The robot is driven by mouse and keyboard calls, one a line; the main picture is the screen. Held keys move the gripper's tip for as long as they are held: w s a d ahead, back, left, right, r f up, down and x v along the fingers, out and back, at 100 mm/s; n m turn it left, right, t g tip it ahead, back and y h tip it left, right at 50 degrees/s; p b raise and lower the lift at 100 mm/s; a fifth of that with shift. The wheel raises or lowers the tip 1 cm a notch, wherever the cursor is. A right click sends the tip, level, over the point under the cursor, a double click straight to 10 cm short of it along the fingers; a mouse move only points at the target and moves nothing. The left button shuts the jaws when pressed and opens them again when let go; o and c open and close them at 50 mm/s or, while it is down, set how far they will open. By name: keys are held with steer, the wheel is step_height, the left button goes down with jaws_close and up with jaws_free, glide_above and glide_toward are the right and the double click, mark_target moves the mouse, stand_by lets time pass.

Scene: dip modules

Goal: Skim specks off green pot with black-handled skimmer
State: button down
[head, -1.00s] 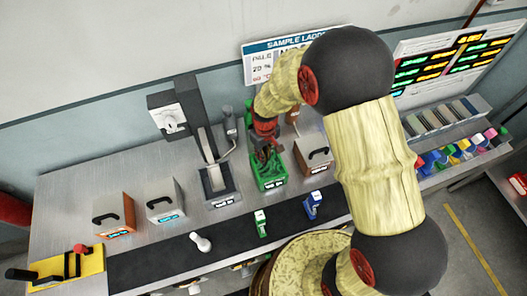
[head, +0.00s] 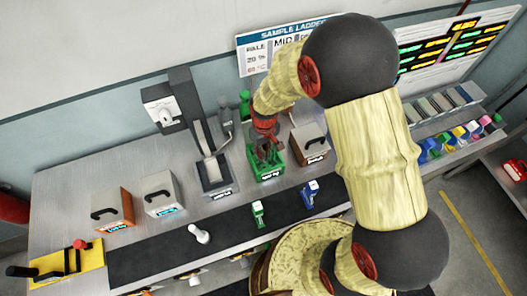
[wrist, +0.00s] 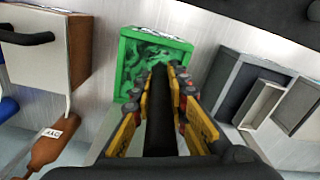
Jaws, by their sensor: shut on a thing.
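The green pot (head: 268,174) stands on the bench, with a square open top. In the wrist view the green pot (wrist: 124,66) shows mottled dark and green contents. Single specks are too small to tell apart. My gripper (head: 265,143) is low over the pot, pointing down. In the wrist view my gripper (wrist: 170,72) has its yellow-and-grey fingers closed around the black skimmer handle (wrist: 160,128). The handle runs between the fingers toward the pot. The skimmer's head is hidden, so I cannot tell whether it touches the contents.
A dark grey stand (head: 215,178) is left of the pot. A grey box with brown trim (head: 309,145) is close on its right. A brown bottle (wrist: 55,143) lies near that box in the wrist view. A dark strip (head: 165,251) with small items runs along the front.

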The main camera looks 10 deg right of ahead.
steer(key=shift+w+d, duration=0.2)
steer(key=shift+d, duration=0.55)
steer(key=shift+w+d, duration=0.15)
steer(key=shift+d, duration=0.55)
steer(key=shift+w+a+b, duration=0.15)
steer(key=shift+w+a, duration=0.05)
steer(key=shift+w, duration=0.65)
steer(key=shift+w+a+b, duration=0.1)
steer(key=shift+w+a, duration=0.05)
steer(key=shift+w, duration=0.7)
steer(key=shift+w+a+b, duration=0.15)
steer(key=shift+w+a, duration=0.05)
steer(key=shift+w, duration=0.65)
steer(key=a, duration=0.3)
steer(key=shift+s, duration=0.35)
steer(key=shift+s, duration=0.1)
steer(key=shift+s+d, duration=0.25)
steer(key=shift+s, duration=1)
steer(key=shift+s+d, duration=0.2)
steer(key=shift+s, duration=1.05)
steer(key=shift+d, duration=0.1)
